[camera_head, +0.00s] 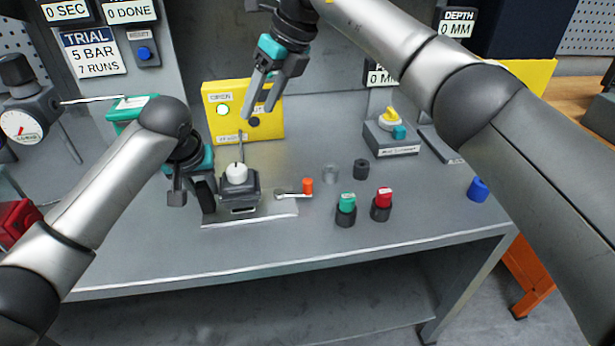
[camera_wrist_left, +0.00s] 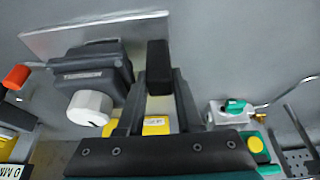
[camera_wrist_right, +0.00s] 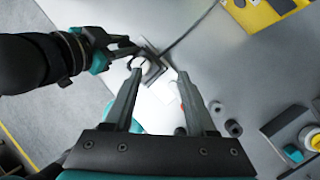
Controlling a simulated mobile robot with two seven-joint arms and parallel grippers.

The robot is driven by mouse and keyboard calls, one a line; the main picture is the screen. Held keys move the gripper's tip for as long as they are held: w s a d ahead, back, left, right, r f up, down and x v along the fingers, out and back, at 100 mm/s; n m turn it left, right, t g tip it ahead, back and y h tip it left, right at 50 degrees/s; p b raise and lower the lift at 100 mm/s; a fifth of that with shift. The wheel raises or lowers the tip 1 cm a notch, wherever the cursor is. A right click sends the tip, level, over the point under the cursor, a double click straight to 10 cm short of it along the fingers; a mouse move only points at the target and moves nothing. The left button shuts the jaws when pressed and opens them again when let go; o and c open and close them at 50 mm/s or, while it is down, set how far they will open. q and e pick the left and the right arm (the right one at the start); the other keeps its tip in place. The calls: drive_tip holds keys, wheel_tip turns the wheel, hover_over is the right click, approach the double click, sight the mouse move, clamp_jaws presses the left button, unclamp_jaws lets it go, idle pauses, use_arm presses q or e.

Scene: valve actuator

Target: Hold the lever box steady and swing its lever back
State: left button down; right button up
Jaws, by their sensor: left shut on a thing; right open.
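The lever box (camera_head: 240,190) is a dark grey box with a white round cap on a pale base plate (camera_head: 270,212). Its metal lever (camera_head: 290,194) points right in the head view and ends in an orange knob (camera_head: 307,186). The box (camera_wrist_left: 88,70) and knob (camera_wrist_left: 17,77) also show in the left wrist view. My left gripper (camera_head: 204,196) is at the box's left side, shut on a dark upright block (camera_wrist_left: 158,56) beside the box. My right gripper (camera_head: 262,108) is open and empty, raised above the bench behind the box; its spread fingers (camera_wrist_right: 158,72) show in the right wrist view.
A yellow panel (camera_head: 265,128) with a green light stands behind the box. Green-topped (camera_head: 346,208) and red-topped (camera_head: 381,204) cylinders stand right of the lever. A grey block with a yellow knob (camera_head: 390,120) sits farther back. The bench front edge is clear.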

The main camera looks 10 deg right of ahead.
sight(308, 180)
drive_tip(key=s+d+f+g+h, duration=0.25)
drive_tip(key=d+f+h, duration=0.25)
drive_tip(key=d, duration=0.3)
drive_tip(key=shift+m+t, duration=0.25)
drive_tip(key=shift+m, duration=0.15)
wheel_tip(308, 180, down, 12)
drive_tip(key=shift+a+r, duration=0.15)
clamp_jaws()
drive_tip(key=shift+r, duration=0.1)
idle(0.9)
